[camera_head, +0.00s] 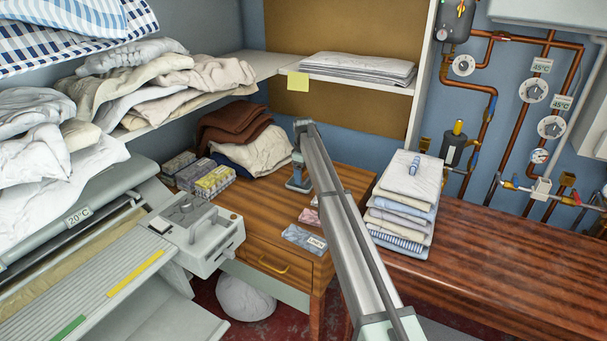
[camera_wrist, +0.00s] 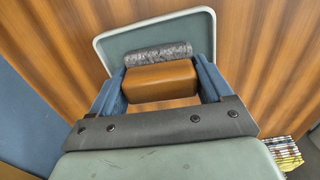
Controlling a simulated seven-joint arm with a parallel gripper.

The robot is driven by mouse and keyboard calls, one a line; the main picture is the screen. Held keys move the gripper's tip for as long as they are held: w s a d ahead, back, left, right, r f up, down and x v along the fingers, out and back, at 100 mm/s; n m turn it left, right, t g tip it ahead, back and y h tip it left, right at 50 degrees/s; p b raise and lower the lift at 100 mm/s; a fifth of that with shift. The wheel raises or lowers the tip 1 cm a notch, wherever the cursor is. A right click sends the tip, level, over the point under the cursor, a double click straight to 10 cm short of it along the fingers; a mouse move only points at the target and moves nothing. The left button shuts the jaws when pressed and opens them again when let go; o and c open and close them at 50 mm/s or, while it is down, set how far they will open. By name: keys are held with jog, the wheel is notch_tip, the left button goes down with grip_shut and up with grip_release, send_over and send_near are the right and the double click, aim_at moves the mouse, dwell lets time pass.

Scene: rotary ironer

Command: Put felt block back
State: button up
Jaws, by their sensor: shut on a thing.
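My gripper (camera_wrist: 160,70) is shut on the felt block in the wrist view, its blue fingers on the block's two ends. The felt block shows a brown, wood-like body (camera_wrist: 160,84) and a grey, speckled felt strip (camera_wrist: 158,55) along its far side. Behind and below it is a grey-green tray (camera_wrist: 118,42) with a pale rim. I cannot tell whether the block touches the tray. In the head view my gripper (camera_head: 299,181) is low over the wooden cabinet top, in front of the cream cloth pile. The block is too small to make out there.
Several small boxes (camera_head: 214,181) stand left of my gripper on the cabinet (camera_head: 262,228). Packets (camera_head: 304,238) lie near its front edge. A folded stack (camera_head: 405,205) stands on the bench to the right. The ironer (camera_head: 100,285) is at left. The bench's right part is clear.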

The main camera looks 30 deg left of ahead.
aim_at(303, 170)
jog(key=o, duration=0.8)
jog(key=shift+f, duration=0.1)
jog(key=shift+o, duration=0.2)
notch_tip(303, 170, up, 12)
